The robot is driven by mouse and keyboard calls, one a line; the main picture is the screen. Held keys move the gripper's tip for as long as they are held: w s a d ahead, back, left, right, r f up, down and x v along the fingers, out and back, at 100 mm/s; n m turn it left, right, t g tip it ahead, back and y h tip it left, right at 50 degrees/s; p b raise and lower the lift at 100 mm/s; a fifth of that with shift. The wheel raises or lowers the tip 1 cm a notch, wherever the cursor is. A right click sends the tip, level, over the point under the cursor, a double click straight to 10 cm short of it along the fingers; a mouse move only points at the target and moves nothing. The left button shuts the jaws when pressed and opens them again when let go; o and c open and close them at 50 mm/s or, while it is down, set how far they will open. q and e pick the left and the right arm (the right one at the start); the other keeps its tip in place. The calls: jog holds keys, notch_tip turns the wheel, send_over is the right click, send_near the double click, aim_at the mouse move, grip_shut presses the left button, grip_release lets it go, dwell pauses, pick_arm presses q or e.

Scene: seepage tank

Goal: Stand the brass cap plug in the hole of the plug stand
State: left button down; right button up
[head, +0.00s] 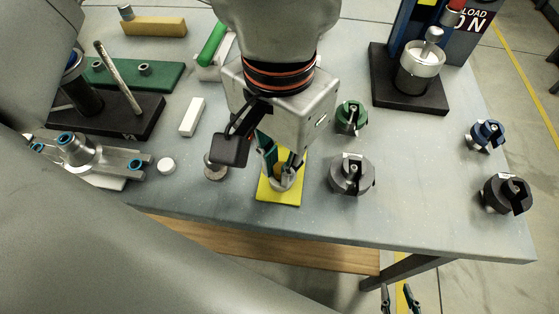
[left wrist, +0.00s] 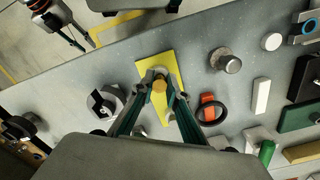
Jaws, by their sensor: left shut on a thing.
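The brass cap plug (left wrist: 159,88) shows its hex top between the fingertips of my left gripper (left wrist: 159,92), which is shut on it. In the head view my left gripper (head: 279,168) reaches down over the yellow plate (head: 285,195), and a little brass shows between the fingers. A grey round piece, seemingly the plug stand (head: 283,183), is on the plate directly below the fingertips. The fingers and plug hide its hole, so I cannot tell whether the plug is in it or above it. My right gripper (head: 397,294) is open and empty beyond the table's front edge.
Left of the plate is a knobbed metal disc (head: 215,166); right is a grey clamp-like part (head: 352,174), with a green one (head: 351,117) behind. A white block (head: 192,117) lies further left. The table's front edge is close to the plate.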

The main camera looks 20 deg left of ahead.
pick_arm(q)
jog(key=shift+f+b, duration=0.35)
jog(key=shift+b, duration=0.05)
dwell(2.3)
dwell(0.8)
jog(key=c, duration=1.9)
grip_release()
